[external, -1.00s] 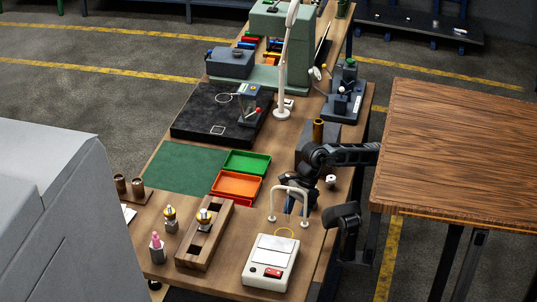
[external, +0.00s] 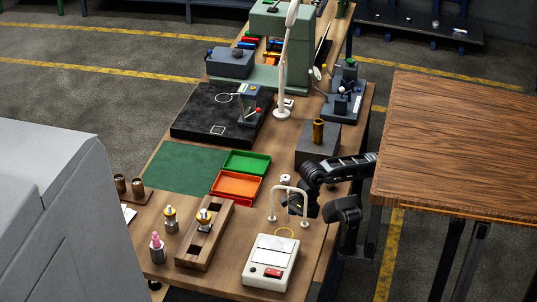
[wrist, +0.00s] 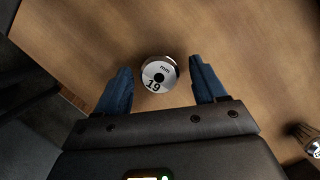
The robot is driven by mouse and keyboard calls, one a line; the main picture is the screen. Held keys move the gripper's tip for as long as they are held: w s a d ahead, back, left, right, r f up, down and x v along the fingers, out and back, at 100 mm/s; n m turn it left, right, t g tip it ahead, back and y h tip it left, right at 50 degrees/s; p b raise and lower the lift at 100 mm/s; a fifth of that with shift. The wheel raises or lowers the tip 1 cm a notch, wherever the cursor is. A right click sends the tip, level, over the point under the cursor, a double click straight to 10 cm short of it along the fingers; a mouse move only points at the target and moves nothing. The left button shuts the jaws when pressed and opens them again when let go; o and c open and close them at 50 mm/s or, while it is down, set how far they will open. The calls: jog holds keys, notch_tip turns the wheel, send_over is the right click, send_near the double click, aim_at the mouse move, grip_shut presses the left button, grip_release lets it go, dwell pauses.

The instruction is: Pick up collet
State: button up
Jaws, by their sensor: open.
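A round metal collet (wrist: 159,78) marked "19 mm" on its pale end face stands on the wooden bench in the wrist view. My gripper (wrist: 160,66) is open, with one blue finger at each side of the collet and a visible gap on both sides. Neither finger appears to touch it. In the external view my gripper (external: 310,202) is low over the right side of the bench, dark and partly behind the scale's arch. The arm seems to hide that collet there.
A grey block (external: 317,143) with a brass cylinder is behind. Orange (external: 236,185) and green (external: 247,163) trays lie left. The bench edge (wrist: 50,75) is close.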

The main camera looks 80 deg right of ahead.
jog(key=shift+a+f, duration=0.1)
jog(key=shift+f, duration=0.15)
jog(key=shift+c, duration=0.4)
jog(key=c, duration=1.1)
jog(key=shift+r, duration=0.1)
jog(key=shift+r, duration=0.45)
notch_tip(320, 180, up, 3)
jog(key=shift+r+b, duration=0.1)
jog(key=shift+b, duration=0.6)
jog(key=s+d+r+b, duration=0.2)
jog(key=s+d+r, duration=0.5)
jog(key=d, duration=0.1)
jog(key=shift+s+d+b, duration=0.25)
jog(key=shift+d+b, duration=0.05)
jog(key=shift+d, duration=0.1)
